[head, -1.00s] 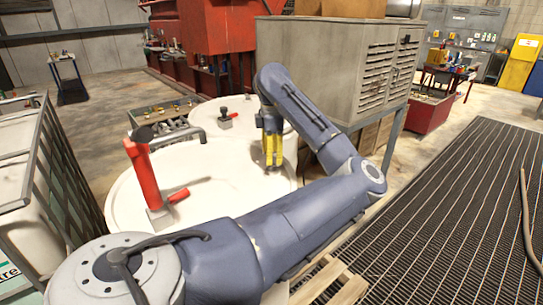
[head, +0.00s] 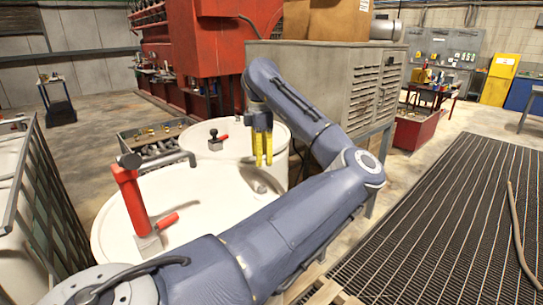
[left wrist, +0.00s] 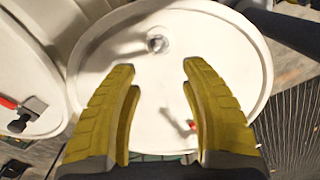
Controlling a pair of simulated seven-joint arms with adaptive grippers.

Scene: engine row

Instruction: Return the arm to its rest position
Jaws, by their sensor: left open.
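My left gripper (head: 263,150) has yellow fingers and hangs pointing down above the white drum tops in the head view. My blue-grey left arm reaches across the lower middle of that view to it. In the left wrist view the two fingers (left wrist: 157,110) are spread apart with nothing between them. Below them is a round white drum lid (left wrist: 225,40) with a small metal cap (left wrist: 157,43) on it. My right gripper is in neither view.
A white drum top (head: 200,205) bears a red-handled pump (head: 133,203). A second drum (head: 226,145) stands behind it. A grey louvred cabinet (head: 310,75) stands close behind the arm.

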